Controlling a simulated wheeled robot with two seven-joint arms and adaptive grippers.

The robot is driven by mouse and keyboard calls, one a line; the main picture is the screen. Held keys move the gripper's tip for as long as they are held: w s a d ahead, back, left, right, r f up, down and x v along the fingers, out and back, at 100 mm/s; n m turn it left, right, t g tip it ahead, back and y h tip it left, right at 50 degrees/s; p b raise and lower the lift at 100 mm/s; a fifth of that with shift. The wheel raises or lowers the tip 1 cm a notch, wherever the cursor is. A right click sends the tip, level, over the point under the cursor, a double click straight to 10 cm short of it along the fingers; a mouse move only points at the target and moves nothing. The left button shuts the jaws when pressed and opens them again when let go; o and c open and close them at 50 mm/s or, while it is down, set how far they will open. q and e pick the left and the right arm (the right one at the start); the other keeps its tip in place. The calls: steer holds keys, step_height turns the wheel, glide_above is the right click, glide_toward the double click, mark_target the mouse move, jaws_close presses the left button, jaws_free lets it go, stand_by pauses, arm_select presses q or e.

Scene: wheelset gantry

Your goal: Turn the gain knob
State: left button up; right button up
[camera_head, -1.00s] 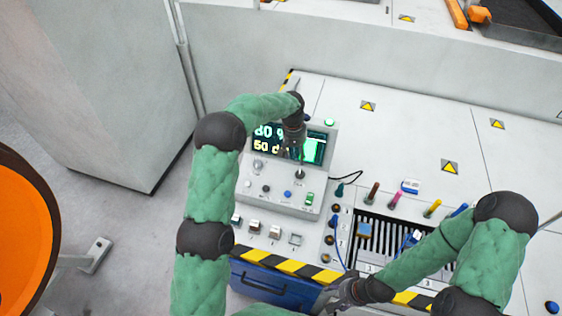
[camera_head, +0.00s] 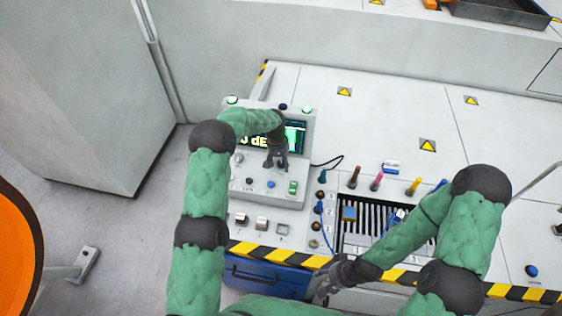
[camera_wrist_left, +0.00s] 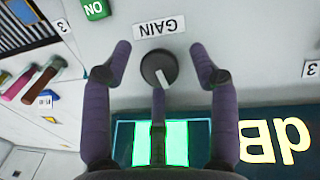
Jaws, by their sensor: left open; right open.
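My left gripper (camera_wrist_left: 161,49) is open, with one purple finger on each side of the knob and gaps to both. A third, middle finger points at the knob's pointer side; contact cannot be told. In the head view my left gripper (camera_head: 276,161) is over the grey control panel (camera_head: 262,198) and hides the knob. My right gripper (camera_head: 324,284) is open, low by the striped bench edge.
A lit display (camera_head: 294,139) sits behind my left gripper, partly covered by my arm. A green ON switch (camera_head: 293,187) and a blue button (camera_head: 271,184) are close by. Several coloured handles stand near a slotted rack (camera_head: 375,216) on the right.

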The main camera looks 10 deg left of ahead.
arm_select(q)
steer(key=c, duration=1.2)
steer(key=shift+o, duration=0.2)
steer(key=shift+n+b, duration=0.4)
steer(key=shift+b, duration=0.1)
steer(key=o, duration=1.2)
steer(key=shift+c, duration=0.2)
